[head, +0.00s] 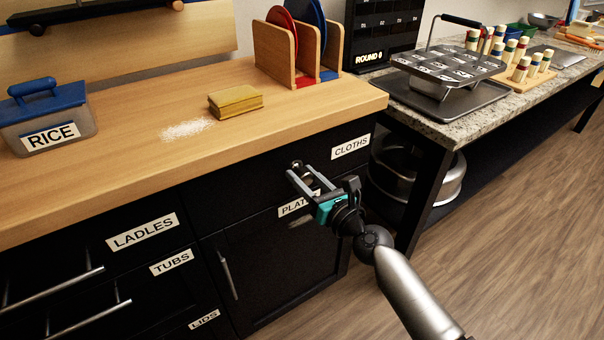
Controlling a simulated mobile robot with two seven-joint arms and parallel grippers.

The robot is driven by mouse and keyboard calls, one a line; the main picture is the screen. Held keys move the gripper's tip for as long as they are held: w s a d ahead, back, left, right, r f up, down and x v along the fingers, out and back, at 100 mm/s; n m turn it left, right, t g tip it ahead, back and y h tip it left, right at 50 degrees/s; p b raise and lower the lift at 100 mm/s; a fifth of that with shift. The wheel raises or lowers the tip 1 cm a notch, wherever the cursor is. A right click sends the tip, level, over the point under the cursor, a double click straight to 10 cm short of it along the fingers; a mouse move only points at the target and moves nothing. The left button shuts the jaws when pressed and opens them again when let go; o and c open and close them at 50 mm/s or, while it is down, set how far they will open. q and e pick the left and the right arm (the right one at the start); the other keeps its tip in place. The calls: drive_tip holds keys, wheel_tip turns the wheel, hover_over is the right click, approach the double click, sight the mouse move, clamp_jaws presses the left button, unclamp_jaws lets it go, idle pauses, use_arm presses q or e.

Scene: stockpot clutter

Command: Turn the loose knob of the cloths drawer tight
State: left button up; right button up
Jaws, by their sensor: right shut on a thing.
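The cloths drawer (270,168) is a black drawer front under the wooden counter, with a white CLOTHS label (350,147) at its right end. Its small round metal knob (297,163) shows at the fingertips of my right gripper (300,170). My right gripper reaches up from the lower right and is shut on the knob. The fingers partly hide the knob, so I cannot tell how far it is screwed in. The drawer looks closed. My left gripper is not in view.
The counter holds a blue-lidded RICE tub (47,118), spilled white grains (187,129), a yellow sponge-like block (235,101) and a plate rack (273,56). Bar handles (228,274) stick out from lower fronts. A granite table (447,126) stands at right; the floor before it is clear.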

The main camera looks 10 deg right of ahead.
clamp_jaws()
drive_tip(key=m+p, duration=0.1)
drive_tip(key=m, duration=0.2)
drive_tip(key=shift+r, duration=0.15)
drive_tip(key=shift+w+m+p, duration=0.1)
drive_tip(key=shift+m+p, duration=0.35)
drive_tip(key=shift+m, duration=0.35)
drive_tip(key=m+p, duration=0.2)
drive_tip(key=m, duration=0.1)
drive_tip(key=shift+m+p, duration=0.4)
drive_tip(key=shift+m, duration=0.3)
